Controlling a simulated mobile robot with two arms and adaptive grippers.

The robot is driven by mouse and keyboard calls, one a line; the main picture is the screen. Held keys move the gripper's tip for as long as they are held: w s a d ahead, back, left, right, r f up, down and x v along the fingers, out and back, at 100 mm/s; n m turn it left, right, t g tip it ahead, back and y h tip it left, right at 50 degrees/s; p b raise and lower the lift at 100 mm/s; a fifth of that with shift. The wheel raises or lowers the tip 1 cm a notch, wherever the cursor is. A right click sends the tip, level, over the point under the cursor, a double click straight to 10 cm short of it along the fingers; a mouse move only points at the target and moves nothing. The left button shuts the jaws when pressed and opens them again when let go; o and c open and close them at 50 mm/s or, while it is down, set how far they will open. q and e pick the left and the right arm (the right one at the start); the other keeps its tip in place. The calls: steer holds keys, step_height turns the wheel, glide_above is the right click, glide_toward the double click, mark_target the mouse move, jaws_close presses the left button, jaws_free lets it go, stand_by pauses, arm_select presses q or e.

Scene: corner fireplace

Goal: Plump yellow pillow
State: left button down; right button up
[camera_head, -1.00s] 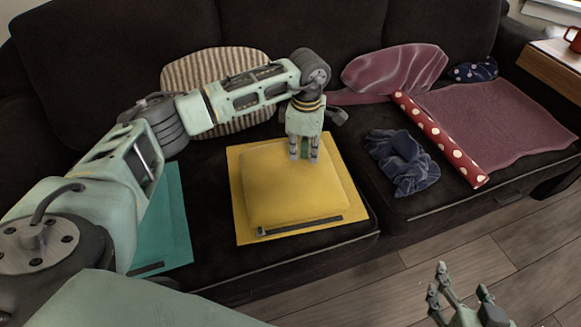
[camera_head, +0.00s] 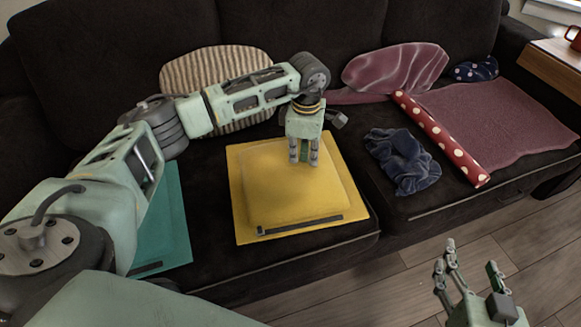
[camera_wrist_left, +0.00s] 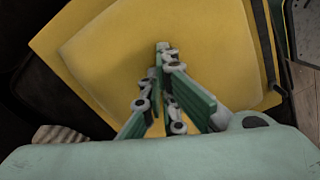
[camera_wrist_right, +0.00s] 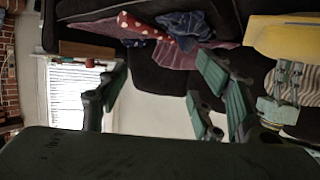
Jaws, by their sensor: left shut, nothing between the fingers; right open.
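The yellow pillow (camera_head: 285,200) lies flat on the sofa seat, with a raised middle, a flat border and a dark zip strip along its front edge. My left gripper (camera_head: 304,163) points down at the upper right part of the pillow, its fingers shut and empty. In the left wrist view the shut fingertips (camera_wrist_left: 163,47) are against or just over the yellow cloth (camera_wrist_left: 200,30); I cannot tell how hard they press. My right gripper (camera_head: 470,270) is open and empty above the floor in front of the sofa. The pillow (camera_wrist_right: 285,38) also shows in the right wrist view.
A teal cushion (camera_head: 170,225) lies left of the pillow, partly behind my left arm. A striped cushion (camera_head: 205,75) leans behind. A crumpled blue cloth (camera_head: 403,163), a red dotted roll (camera_head: 440,138) and a maroon blanket (camera_head: 500,120) lie to the right. The floor (camera_head: 400,285) in front is clear.

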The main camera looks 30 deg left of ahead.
arm_select(q)
steer(key=shift+f+b, duration=0.4)
steer(key=shift+f, duration=0.3)
arm_select(e)
step_height(320, 180, up, 4)
steer(key=w+a+t, duration=0.1)
steer(key=t, duration=0.1)
arm_select(q)
steer(key=shift+r, duration=0.1)
step_height(320, 180, up, 2)
steer(key=shift+r+p, duration=0.15)
steer(key=shift+p, duration=0.8)
arm_select(e)
steer(key=s+d+f+g, duration=0.1)
steer(key=s+f+g, duration=0.1)
steer(key=f, duration=0.2)
steer(key=s+d+f+g+h, duration=0.1)
steer(key=s+f+g, duration=0.1)
steer(key=f, duration=0.3)
steer(key=shift+s+d+g, duration=0.25)
steer(key=shift+g, duration=0.25)
arm_select(q)
steer(key=shift+s, duration=0.1)
arm_select(e)
steer(key=shift+s, duration=0.1)
